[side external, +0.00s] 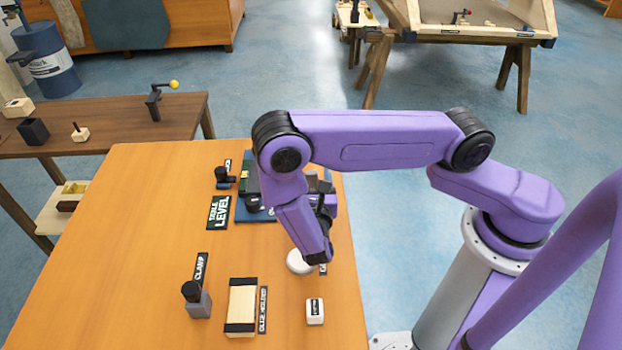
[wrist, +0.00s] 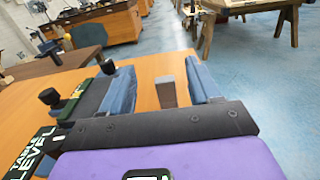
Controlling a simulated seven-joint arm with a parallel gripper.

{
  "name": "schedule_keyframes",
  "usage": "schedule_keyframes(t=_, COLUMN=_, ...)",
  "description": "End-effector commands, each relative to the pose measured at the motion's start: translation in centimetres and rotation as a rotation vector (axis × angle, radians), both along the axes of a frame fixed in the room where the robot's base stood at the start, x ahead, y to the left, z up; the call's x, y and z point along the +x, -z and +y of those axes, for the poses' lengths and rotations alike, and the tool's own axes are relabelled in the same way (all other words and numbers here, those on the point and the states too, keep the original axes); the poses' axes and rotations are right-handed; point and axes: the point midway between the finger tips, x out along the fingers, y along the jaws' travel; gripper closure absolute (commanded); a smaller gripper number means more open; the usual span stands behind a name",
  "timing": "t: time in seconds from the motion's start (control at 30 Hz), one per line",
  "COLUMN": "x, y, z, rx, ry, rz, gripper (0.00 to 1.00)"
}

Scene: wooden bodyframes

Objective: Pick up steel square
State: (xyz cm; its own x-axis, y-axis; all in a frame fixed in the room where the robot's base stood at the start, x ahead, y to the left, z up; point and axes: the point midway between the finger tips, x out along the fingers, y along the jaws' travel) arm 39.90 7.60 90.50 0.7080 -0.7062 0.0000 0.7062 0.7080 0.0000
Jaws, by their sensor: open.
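My gripper (wrist: 157,68) is open in the wrist view, with one blue-grey finger at each side. A plain grey upright piece (wrist: 167,93) shows between the fingers, nearer the right one; it may be the steel square, but I cannot be sure. No contact with it can be made out. In the side view, my gripper (side external: 321,184) is mostly hidden behind my purple arm, low over the table's right edge. I cannot pick out the steel square there.
The table level label (side external: 219,212) and several tools lie left of my gripper. A clamp (side external: 197,301), a wooden block with black ends (side external: 242,305) and a small white block (side external: 315,311) stand nearer the front. The orange table's (side external: 150,235) left part is clear.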

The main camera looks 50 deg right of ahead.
Motion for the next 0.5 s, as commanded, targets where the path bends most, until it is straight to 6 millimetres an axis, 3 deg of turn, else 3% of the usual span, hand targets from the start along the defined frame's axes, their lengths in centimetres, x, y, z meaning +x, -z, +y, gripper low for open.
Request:
schedule_keyframes(t=0.27, x=0.0, y=3.5, z=-0.1, rx=-0.001, ry=0.001, rz=0.001, gripper=0.38)
schedule_keyframes(t=0.5, x=1.1, y=3.4, z=-1.2, rx=0.0, ry=0.003, rz=0.0, gripper=0.38)
